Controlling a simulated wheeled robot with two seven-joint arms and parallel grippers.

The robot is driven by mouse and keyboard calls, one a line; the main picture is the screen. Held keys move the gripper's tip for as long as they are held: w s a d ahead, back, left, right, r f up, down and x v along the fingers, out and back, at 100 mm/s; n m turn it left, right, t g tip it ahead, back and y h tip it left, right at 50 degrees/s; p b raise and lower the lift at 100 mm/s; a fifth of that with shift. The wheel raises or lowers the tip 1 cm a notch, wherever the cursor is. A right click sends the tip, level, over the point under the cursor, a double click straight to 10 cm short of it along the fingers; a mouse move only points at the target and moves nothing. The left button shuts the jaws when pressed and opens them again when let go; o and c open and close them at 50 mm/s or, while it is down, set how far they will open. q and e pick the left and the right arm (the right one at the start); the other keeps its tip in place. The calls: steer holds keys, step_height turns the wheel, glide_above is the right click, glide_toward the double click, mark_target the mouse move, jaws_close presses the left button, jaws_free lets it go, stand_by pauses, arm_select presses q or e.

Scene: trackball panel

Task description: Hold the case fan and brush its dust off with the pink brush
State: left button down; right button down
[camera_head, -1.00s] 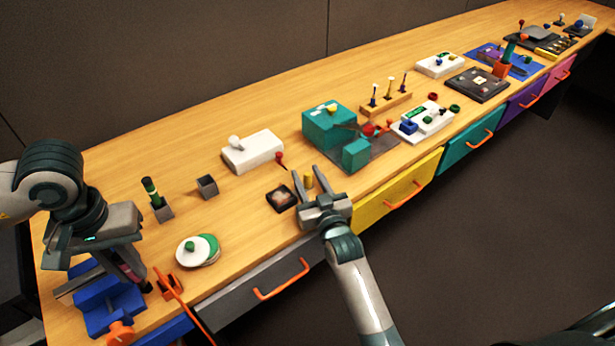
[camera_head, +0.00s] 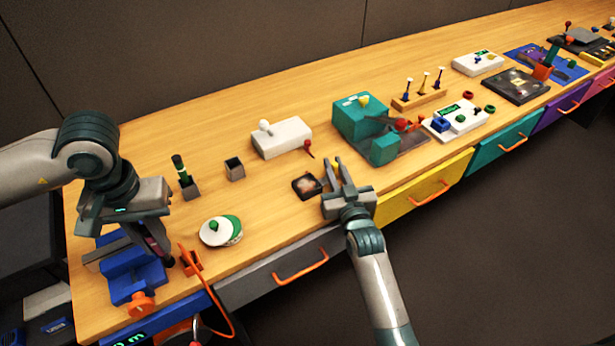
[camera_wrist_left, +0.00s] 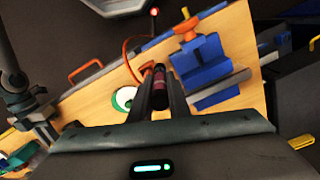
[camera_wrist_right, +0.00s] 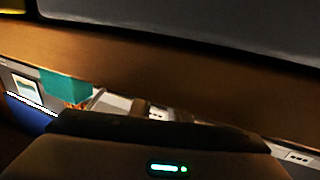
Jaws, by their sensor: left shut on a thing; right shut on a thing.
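The case fan (camera_head: 307,186) is a small dark square with a dusty greyish-brown face, lying on the bench just left of my right gripper. My left gripper (camera_head: 162,250) is by the blue vise, shut on a dark stick with a dull pink band, apparently the pink brush (camera_wrist_left: 159,86). Its bristles cannot be made out. In the right wrist view the fingertips and the fan do not show.
The blue vise (camera_head: 137,283) with an orange knob stands at the near left corner. An orange holder (camera_head: 190,262) with a cable is beside it. A white-green round device (camera_head: 221,231) lies between the grippers. A white box (camera_head: 282,138) and teal machine (camera_head: 362,120) stand behind.

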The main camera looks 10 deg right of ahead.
arm_select(q)
steer(key=shift+w, duration=0.15)
steer(key=shift+w, duration=0.3)
steer(key=w+d+r, duration=0.1)
steer(key=w+d, duration=0.4)
steer(key=d, duration=0.5)
steer(key=w+d+r+h, duration=0.1)
steer(key=w+d, duration=0.4)
steer(key=d, duration=0.4)
steer(key=w+d+r+h, duration=0.1)
steer(key=w+d, duration=0.4)
steer(key=d, duration=0.5)
steer(key=shift+w+d+t, duration=0.35)
steer(key=shift+w+t, duration=0.05)
steer(key=shift+f, duration=0.15)
steer(key=shift+f, duration=2.35)
steer(key=shift+f, duration=0.9)
steer(key=shift+d, duration=0.1)
